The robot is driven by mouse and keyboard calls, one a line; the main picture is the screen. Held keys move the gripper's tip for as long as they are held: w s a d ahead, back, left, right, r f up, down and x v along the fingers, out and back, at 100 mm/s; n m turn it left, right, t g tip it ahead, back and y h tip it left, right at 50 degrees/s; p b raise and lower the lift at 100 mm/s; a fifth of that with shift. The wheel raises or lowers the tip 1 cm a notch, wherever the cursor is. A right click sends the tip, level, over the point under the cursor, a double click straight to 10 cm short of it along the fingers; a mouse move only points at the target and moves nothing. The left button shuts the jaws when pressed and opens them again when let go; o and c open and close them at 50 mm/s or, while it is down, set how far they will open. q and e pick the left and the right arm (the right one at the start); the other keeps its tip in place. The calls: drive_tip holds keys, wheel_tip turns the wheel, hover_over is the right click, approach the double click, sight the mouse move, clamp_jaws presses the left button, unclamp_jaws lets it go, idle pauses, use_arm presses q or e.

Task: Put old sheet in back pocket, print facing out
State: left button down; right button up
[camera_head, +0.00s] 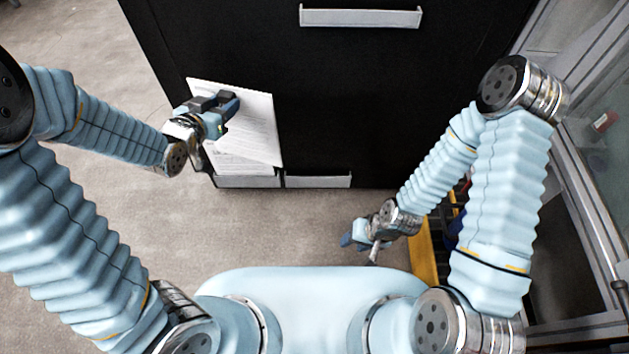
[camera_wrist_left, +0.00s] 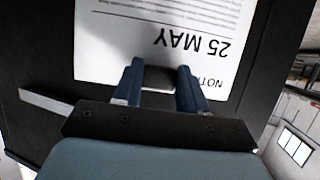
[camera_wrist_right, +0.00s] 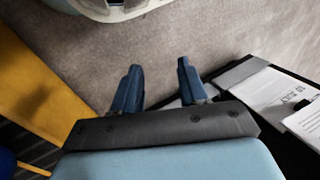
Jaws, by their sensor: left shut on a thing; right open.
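A white printed sheet (camera_head: 258,130) hangs tilted in front of the black panel, with my left gripper (camera_head: 232,104) shut on its upper part. In the left wrist view the sheet (camera_wrist_left: 165,40) shows its print towards the camera, reading "25 MAY" upside down, between and beyond the fingers. A second printed sheet (camera_head: 235,166) shows partly behind and below it, at a pale-edged lower pocket (camera_head: 247,182). Which pocket is the back one I cannot tell. My right gripper (camera_head: 350,239) is open and empty, low over the floor and away from the sheets.
The black panel (camera_head: 400,100) has another pale-edged pocket (camera_head: 318,181) at lower right and a wide pale strip (camera_head: 360,17) higher up. A yellow-edged bin (camera_head: 424,255) stands beside my right arm. A metal-framed glass wall (camera_head: 590,150) bounds the right. Floor at left is clear.

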idle(0.6)
wheel_tip(320, 180, down, 7)
drive_tip(key=d+b, duration=0.3)
drive_tip(key=b, duration=0.4)
drive_tip(key=shift+w+f+b, duration=0.2)
drive_tip(key=shift+b, duration=0.1)
